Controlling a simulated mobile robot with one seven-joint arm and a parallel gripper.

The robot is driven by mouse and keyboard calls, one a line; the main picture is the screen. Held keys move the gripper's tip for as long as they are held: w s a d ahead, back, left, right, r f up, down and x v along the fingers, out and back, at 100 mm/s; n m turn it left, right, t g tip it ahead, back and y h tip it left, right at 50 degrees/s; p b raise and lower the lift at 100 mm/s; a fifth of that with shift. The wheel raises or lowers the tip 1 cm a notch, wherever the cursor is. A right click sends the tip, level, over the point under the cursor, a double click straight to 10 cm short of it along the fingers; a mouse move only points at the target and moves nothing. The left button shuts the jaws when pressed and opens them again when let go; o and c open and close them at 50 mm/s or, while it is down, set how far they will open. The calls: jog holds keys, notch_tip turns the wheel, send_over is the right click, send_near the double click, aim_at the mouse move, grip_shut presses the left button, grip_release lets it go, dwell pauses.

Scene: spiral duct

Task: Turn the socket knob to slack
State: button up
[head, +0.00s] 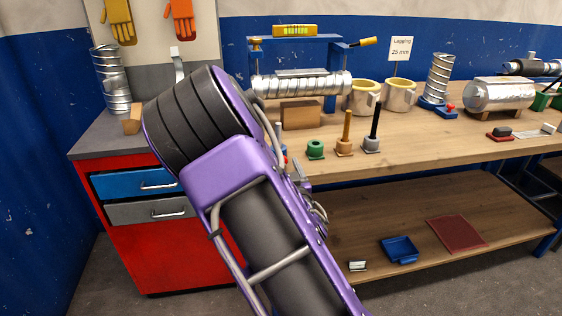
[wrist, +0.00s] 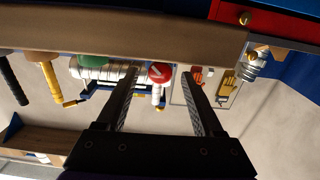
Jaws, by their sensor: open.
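My gripper (wrist: 160,74) is open in the wrist view, which is upside down; nothing is gripped. A round red knob-like piece (wrist: 159,72) with a white stem (wrist: 156,96) appears between the fingertips. Whether the fingers are around it or short of it, I cannot tell. A green round piece (wrist: 92,61) is beside it, and shows on the bench in the head view (head: 315,149). No label shows which is the socket knob. In the head view my purple arm hides my gripper and most of the red piece.
The wooden bench (head: 455,136) holds an orange handle (head: 346,128) and a black handle (head: 374,124) in bases, close to the green piece. A silver spiral duct (head: 300,87) lies behind. A red drawer cabinet (head: 170,245) stands left.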

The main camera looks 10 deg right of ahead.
jog(key=shift+w, duration=0.1)
grip_shut()
dwell(0.4)
jog(key=shift+n, duration=3.1)
